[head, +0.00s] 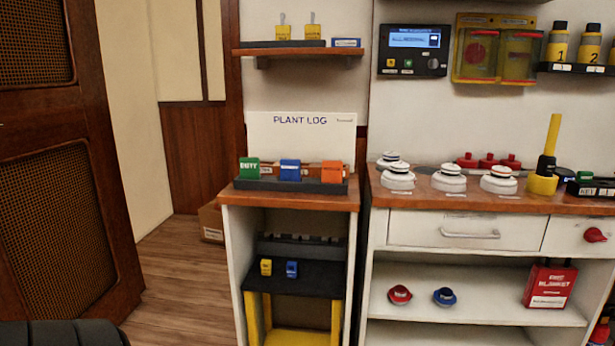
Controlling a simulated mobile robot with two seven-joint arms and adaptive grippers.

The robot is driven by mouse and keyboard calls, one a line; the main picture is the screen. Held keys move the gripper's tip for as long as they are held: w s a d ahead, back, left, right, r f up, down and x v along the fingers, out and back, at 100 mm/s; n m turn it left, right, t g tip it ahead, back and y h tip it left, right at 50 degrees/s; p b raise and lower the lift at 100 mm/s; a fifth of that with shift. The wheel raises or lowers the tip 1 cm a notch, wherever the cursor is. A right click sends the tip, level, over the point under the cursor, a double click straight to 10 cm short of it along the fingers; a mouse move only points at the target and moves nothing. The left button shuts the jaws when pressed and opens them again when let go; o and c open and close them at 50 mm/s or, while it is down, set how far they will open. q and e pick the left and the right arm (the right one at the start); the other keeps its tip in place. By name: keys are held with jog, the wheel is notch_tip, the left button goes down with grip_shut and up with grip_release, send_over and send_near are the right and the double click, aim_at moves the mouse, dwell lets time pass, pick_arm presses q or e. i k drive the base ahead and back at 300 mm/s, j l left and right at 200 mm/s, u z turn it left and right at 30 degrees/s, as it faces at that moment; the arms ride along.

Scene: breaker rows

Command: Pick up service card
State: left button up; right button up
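A black rack (291,186) on the left cabinet's wooden top holds three upright coloured cards or blocks in a row. They are a green one (249,168) at the left, a blue one (290,170) in the middle and an orange one (332,172) at the right. Each has a small label; the green one's seems to read "DUTY", and the others are too small to read. I cannot tell for certain which is the service card. Neither of my grippers can be made out in the head view.
A white "PLANT LOG" board (301,130) stands behind the rack, under a wall shelf (300,51). White round detectors (449,179) and a yellow-handled tool (548,160) stand on the right counter (425,197).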

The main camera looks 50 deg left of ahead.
aim_at(332, 170)
jog(key=i+l+u, duration=0.15)
jog(key=l+u, duration=0.2)
jog(key=i+l+u, duration=0.1)
jog(key=u, duration=0.2)
jog(key=l+u, duration=0.35)
jog(key=i+l, duration=0.05)
jog(key=l, duration=0.05)
